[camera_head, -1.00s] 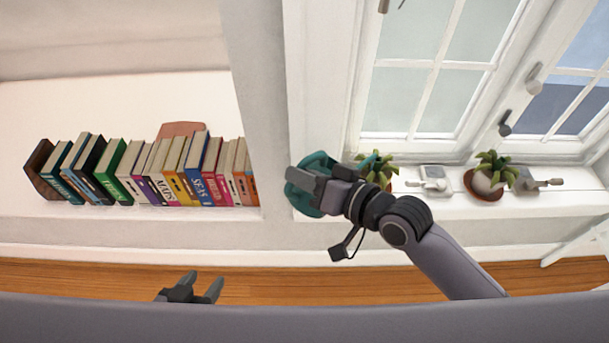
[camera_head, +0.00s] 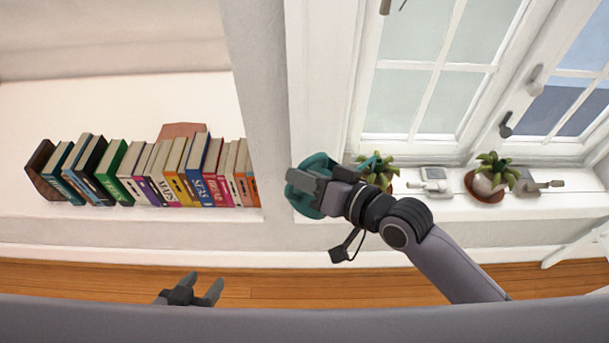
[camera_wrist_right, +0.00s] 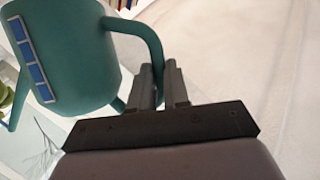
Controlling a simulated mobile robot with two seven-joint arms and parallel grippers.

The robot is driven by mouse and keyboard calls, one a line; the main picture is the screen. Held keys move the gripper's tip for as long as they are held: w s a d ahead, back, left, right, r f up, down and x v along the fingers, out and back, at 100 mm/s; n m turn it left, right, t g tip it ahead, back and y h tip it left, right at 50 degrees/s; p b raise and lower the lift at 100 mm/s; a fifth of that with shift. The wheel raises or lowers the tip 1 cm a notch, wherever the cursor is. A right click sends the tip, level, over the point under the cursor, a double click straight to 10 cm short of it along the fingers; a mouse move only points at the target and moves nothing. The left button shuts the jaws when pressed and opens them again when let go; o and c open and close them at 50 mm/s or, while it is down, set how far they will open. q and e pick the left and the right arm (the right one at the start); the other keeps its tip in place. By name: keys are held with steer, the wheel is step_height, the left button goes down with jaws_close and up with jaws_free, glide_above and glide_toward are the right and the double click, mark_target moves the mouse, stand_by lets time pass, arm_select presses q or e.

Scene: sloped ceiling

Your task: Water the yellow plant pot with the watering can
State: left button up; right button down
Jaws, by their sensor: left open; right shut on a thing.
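The teal watering can (camera_head: 312,206) is at the left end of the window sill in the head view, partly hidden by my right gripper (camera_head: 308,184). In the right wrist view the can (camera_wrist_right: 75,55) fills the upper left, and my right gripper (camera_wrist_right: 160,85) is shut on its handle (camera_wrist_right: 150,45). The can's spout (camera_head: 371,160) points right, in front of a green plant (camera_head: 383,172). That plant's pot is mostly hidden by my arm, so I cannot tell its colour. My left gripper (camera_head: 197,289) is open and empty, low at the left above the wooden floor.
Window latches (camera_head: 433,180) sit near both plants. A row of books (camera_head: 150,172) fills the shelf at the left. A wall post (camera_head: 258,110) separates shelf and window.

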steer(key=shift+r, duration=0.2)
steer(key=shift+w+d+r+m+p, duration=0.15)
steer(key=shift+w+d+r+m, duration=0.1)
steer(key=shift+r, duration=0.25)
steer(key=shift+w+d+r+m+p, duration=0.15)
steer(key=shift+d+r, duration=0.05)
steer(key=shift+r, duration=0.25)
arm_select(q)
steer(key=shift+r, duration=0.3)
arm_select(e)
steer(key=shift+f, duration=0.1)
stand_by(0.4)
